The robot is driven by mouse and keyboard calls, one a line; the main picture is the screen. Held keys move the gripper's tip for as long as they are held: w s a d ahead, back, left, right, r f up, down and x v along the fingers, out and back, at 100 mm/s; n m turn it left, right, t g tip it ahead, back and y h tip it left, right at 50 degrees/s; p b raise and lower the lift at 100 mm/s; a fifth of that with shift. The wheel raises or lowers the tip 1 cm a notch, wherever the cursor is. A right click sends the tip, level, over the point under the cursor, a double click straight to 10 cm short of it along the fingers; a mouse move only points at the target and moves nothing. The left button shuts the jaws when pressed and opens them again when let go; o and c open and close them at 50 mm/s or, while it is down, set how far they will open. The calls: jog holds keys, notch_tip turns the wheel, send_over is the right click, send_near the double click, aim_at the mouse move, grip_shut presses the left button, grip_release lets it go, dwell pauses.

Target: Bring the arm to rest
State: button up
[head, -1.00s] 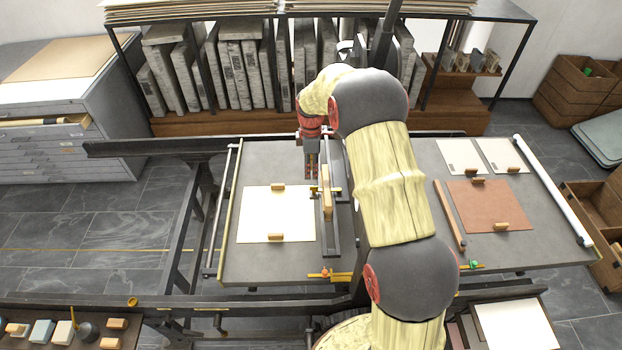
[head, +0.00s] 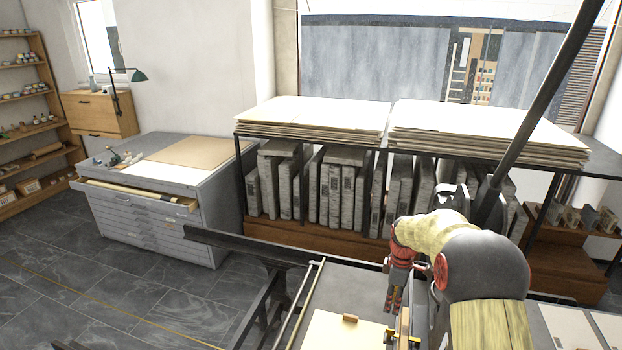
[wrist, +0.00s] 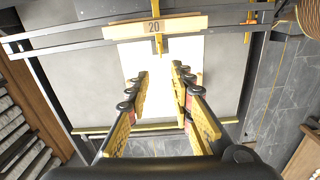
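My gripper (head: 393,298) hangs fingers-down at the end of my bent arm, over the grey press bed at the lower right of the head view. In the wrist view my gripper (wrist: 160,78) has its two fingers apart with nothing between them. A white sheet (wrist: 160,55) lies on the bed beyond the fingers. A wooden bar marked 20 (wrist: 125,32) crosses above the sheet, apart from the fingertips. In the head view only the far part of the sheet (head: 330,335) shows, with a small wooden block (head: 350,318) at its edge.
Dark rails (head: 250,246) run along the press. Behind it stands a rack (head: 290,150) of stone slabs with paper stacks on top. A grey flat-file cabinet (head: 215,215) with an open drawer (head: 140,194) stands left. The floor (head: 100,285) at lower left is mostly clear.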

jog(key=s+a+r+m+t+b, duration=0.1)
jog(key=s+a+r+m, duration=0.3)
jog(key=s, duration=0.8)
jog(key=s+a+r+m+t+b, duration=0.2)
jog(key=s+a+r+m, duration=0.2)
jog(key=s+r, duration=0.4)
jog(key=s+a+r+m+t+b, duration=0.2)
jog(key=s+a+r+m, duration=0.2)
jog(key=s, duration=1.2)
jog(key=shift+s+a+r+m+t, duration=0.2)
jog(key=shift+a+r+m+t, duration=0.15)
jog(key=shift+r, duration=0.6)
jog(key=shift+a, duration=0.2)
